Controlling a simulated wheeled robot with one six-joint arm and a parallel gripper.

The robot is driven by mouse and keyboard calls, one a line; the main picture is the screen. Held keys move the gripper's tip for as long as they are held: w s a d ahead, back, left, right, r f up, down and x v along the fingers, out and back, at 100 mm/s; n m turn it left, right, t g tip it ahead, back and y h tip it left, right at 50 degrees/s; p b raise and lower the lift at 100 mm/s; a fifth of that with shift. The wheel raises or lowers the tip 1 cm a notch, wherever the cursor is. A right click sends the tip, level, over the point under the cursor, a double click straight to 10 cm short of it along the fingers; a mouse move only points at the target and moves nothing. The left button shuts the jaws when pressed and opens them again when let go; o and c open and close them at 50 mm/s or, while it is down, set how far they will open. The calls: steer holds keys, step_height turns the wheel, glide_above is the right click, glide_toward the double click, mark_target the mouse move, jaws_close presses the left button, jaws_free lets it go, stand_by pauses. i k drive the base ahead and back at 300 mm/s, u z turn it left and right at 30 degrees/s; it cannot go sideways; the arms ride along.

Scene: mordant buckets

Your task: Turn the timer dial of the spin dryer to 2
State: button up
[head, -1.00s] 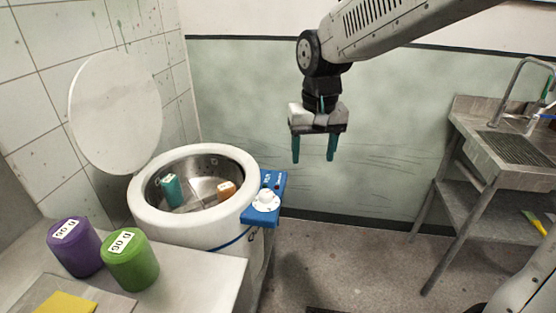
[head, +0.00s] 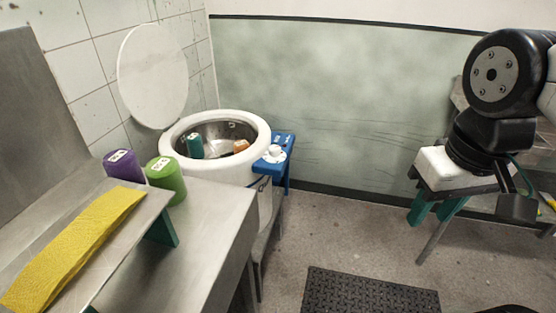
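The spin dryer (head: 180,137) is a white round drum with its lid (head: 153,75) standing open. A blue control panel (head: 283,140) is fixed at its right side. The white timer dial (head: 274,153) sits on that panel; its marks and pointer are too small to read. My gripper (head: 435,210) hangs at the right of the view, well apart from the dial. Its two teal fingers are apart, with nothing between them.
A teal container (head: 194,146) and an orange one (head: 241,145) are inside the drum. Purple (head: 123,171) and green (head: 169,183) pots stand on the metal counter (head: 213,228), near a yellow cloth (head: 75,245). A dark mat (head: 365,296) lies on the open floor.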

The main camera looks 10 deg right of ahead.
mark_target(273, 151)
steer(key=z, duration=0.9)
steer(key=i, duration=1.5)
steer(key=u, duration=0.9)
